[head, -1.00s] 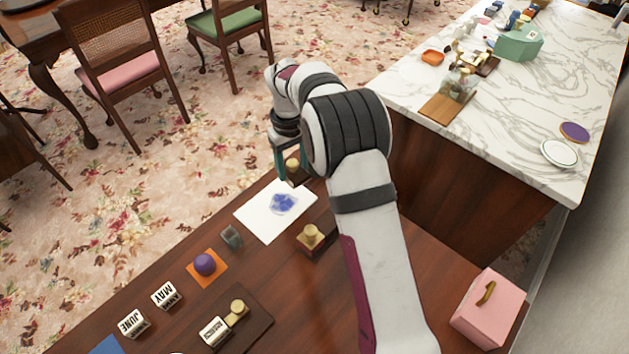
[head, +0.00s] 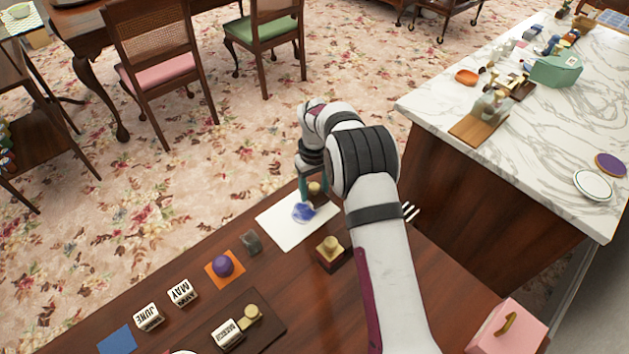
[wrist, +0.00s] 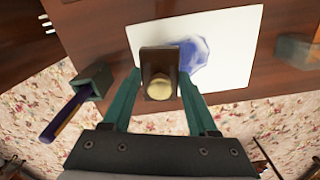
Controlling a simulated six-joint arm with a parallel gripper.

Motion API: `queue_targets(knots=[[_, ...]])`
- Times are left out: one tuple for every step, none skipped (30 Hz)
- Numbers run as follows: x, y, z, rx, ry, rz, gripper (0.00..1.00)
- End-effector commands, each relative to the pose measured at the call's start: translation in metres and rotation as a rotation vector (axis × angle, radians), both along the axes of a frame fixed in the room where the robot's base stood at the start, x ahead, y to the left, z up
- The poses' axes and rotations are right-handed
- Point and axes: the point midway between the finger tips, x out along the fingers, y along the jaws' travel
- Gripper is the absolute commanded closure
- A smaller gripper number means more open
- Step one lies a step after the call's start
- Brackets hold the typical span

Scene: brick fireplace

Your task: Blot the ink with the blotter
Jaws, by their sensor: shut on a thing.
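The white paper (head: 285,235) lies on the dark wooden desk with a blue ink blot (head: 303,212) on it. The blot also shows in the wrist view (wrist: 197,55). My gripper (wrist: 158,78) is shut on the blotter (wrist: 158,62), a dark block with a cream knob. In the head view, the blotter (head: 315,190) is over the paper, right by the ink. In the wrist view it covers the blot's left edge. I cannot tell whether its underside touches the paper. My gripper (head: 312,187) is partly hidden by the arm in the head view.
Another knobbed block (head: 331,252) stands just right of the paper. A small grey-green object (head: 250,242) and a purple ball on an orange square (head: 224,265) lie left. A pen holder with a pen (wrist: 92,82) stands beside my gripper. A marble counter (head: 530,130) is at right.

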Motion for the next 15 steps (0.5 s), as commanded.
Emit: queue_targets(knots=[[0.000,0.000,-0.005,0.000,0.001,-0.001,0.93],[-0.001,0.000,-0.009,0.000,0.002,-0.001,0.93],[-0.001,0.000,-0.017,0.000,0.002,-0.001,0.93],[-0.002,0.001,-0.020,0.000,0.002,0.000,0.92],[-0.004,0.004,-0.019,0.000,0.001,0.001,1.00],[-0.006,0.006,-0.020,0.000,0.000,0.002,1.00],[-0.008,0.008,-0.020,0.000,0.000,0.001,1.00],[-0.010,0.010,-0.020,0.000,0.001,0.001,1.00],[-0.012,0.013,-0.020,0.000,0.000,0.002,1.00],[-0.014,0.015,-0.020,0.000,0.000,0.002,1.00],[-0.017,0.017,-0.020,0.000,0.001,0.002,1.00],[-0.019,0.019,-0.020,0.000,0.001,0.000,1.00],[-0.021,0.021,-0.020,0.000,0.001,0.001,1.00],[-0.023,0.023,-0.020,0.000,0.001,0.001,1.00],[-0.026,0.026,-0.020,0.000,0.001,0.001,1.00]])
